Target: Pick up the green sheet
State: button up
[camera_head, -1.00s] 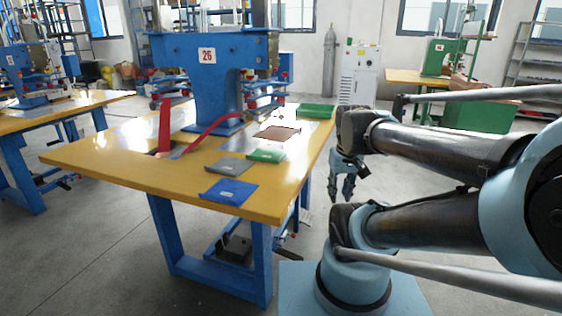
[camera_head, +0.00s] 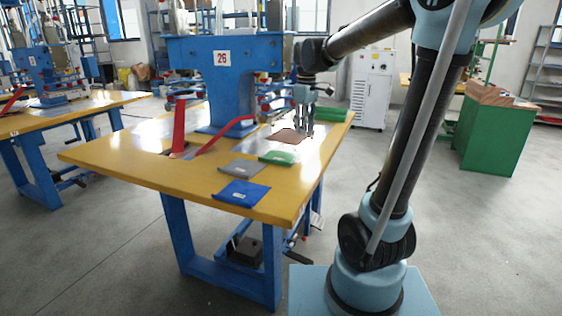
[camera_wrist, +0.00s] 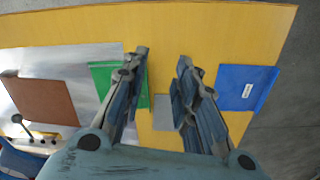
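The green sheet (camera_head: 277,158) lies flat on the yellow table (camera_head: 130,160), between the brown sheet and the grey sheet. In the wrist view the green sheet (camera_wrist: 104,76) is left of centre, partly hidden behind my left finger. My gripper (camera_head: 303,132) is above the right part of the table, pointing down. In the wrist view my gripper (camera_wrist: 163,57) has its fingers apart with nothing between them, and bare table shows through the gap.
A brown sheet (camera_head: 287,137), a grey sheet (camera_head: 241,169) and a blue sheet (camera_head: 241,193) also lie on the table. A blue press (camera_head: 230,85) with red levers (camera_head: 179,125) stands behind them. A green item (camera_head: 331,114) sits at the far right corner.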

aim_at(286, 159)
jog(key=w+a+n, duration=0.3)
jog(key=w+a, duration=0.4)
jog(key=a, duration=0.1)
jog(key=f, duration=1.1)
jog(key=shift+s+d+f, duration=0.15)
jog(key=shift+s+d, duration=0.1)
jog(key=shift+d+f, duration=0.2)
jog(key=shift+f, duration=1.15)
jog(key=shift+d+f, duration=0.15)
jog(key=shift+f, duration=1.2)
grip_shut()
